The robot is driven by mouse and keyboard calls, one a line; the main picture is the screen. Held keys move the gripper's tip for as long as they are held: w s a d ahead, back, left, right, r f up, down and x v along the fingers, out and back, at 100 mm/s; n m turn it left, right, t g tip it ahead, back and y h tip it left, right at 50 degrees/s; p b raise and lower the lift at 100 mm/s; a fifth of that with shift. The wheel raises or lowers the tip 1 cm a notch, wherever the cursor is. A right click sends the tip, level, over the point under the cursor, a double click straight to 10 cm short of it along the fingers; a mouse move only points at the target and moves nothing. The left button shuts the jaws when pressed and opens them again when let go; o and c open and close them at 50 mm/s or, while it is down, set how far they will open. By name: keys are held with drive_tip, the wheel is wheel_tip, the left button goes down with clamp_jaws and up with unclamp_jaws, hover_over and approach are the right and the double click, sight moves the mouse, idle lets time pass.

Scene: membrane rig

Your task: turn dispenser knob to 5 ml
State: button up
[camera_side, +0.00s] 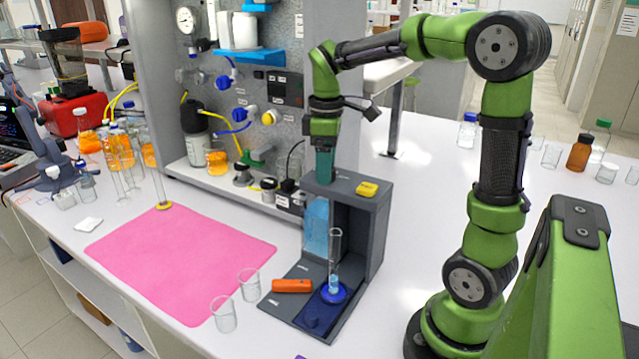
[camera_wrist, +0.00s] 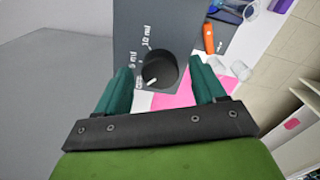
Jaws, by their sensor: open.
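The dispenser (camera_side: 376,215) is a dark grey stand. Its dark round knob (camera_wrist: 160,69) shows in the wrist view, on the grey top panel between my fingers. A short white mark on the knob sits at its lower left, near a small, partly hidden label and below the "5 ml" label (camera_wrist: 133,66). The "10 ml" label (camera_wrist: 146,36) is farther up. My gripper (camera_wrist: 163,76) is open, with one teal finger on each side of the knob. In the side view my gripper (camera_side: 322,174) points down at the dispenser's top and hides the knob. I cannot tell whether the fingers touch it.
An orange object (camera_side: 292,286) lies on the dispenser's base. Beakers (camera_side: 224,315) and a pink mat (camera_side: 180,255) are to the left.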

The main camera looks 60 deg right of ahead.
drive_tip(key=shift+f, duration=0.2)
drive_tip(key=shift+c, duration=0.2)
drive_tip(key=c, duration=1)
drive_tip(key=shift+c, duration=0.2)
drive_tip(key=m, duration=0.4)
drive_tip(key=shift+m, duration=0.3)
drive_tip(key=m, duration=0.4)
drive_tip(key=shift+m, duration=0.7)
